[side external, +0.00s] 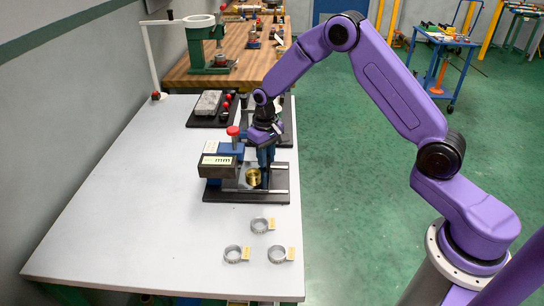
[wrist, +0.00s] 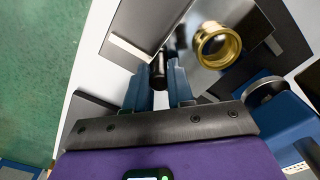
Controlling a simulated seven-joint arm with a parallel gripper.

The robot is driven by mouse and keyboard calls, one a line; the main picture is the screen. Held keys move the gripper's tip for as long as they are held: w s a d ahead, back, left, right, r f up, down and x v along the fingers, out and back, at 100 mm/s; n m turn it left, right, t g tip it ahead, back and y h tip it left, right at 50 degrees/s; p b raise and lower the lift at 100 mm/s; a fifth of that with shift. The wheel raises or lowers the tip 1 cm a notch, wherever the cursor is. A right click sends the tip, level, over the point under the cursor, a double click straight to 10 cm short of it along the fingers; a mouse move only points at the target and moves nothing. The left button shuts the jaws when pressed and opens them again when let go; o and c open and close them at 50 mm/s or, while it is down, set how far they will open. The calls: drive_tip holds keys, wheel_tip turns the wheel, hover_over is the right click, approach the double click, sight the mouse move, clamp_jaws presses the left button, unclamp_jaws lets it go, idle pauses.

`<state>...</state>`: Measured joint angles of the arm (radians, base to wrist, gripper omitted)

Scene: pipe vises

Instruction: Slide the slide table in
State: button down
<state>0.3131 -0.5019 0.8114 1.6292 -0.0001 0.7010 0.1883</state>
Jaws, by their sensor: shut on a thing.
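The slide table is a grey metal plate (wrist: 225,10) on a dark base (side external: 228,196), carrying a brass ring (wrist: 217,45). The brass ring also shows in the side view (side external: 253,177), close to my gripper. My gripper (wrist: 159,88) has blue fingers on both sides of a dark upright handle (wrist: 158,68) and is shut on it. In the side view my gripper (side external: 265,160) points down at the right part of the fixture. My fingers hide part of the plate there, and the handle's foot is hard to see.
A block with an "mm" display (side external: 217,165) and a red knob (side external: 233,130) stand left of my gripper. Several grey rings with yellow tags, one of them at the front (side external: 276,254), lie on the white table (side external: 130,210). The table's left part is clear. Another fixture stands behind my gripper.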

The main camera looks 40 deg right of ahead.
drive_tip(key=c, duration=1)
unclamp_jaws()
drive_tip(key=shift+r, duration=0.1)
wheel_tip(320, 180, up, 17)
drive_tip(key=shift+r, duration=0.15)
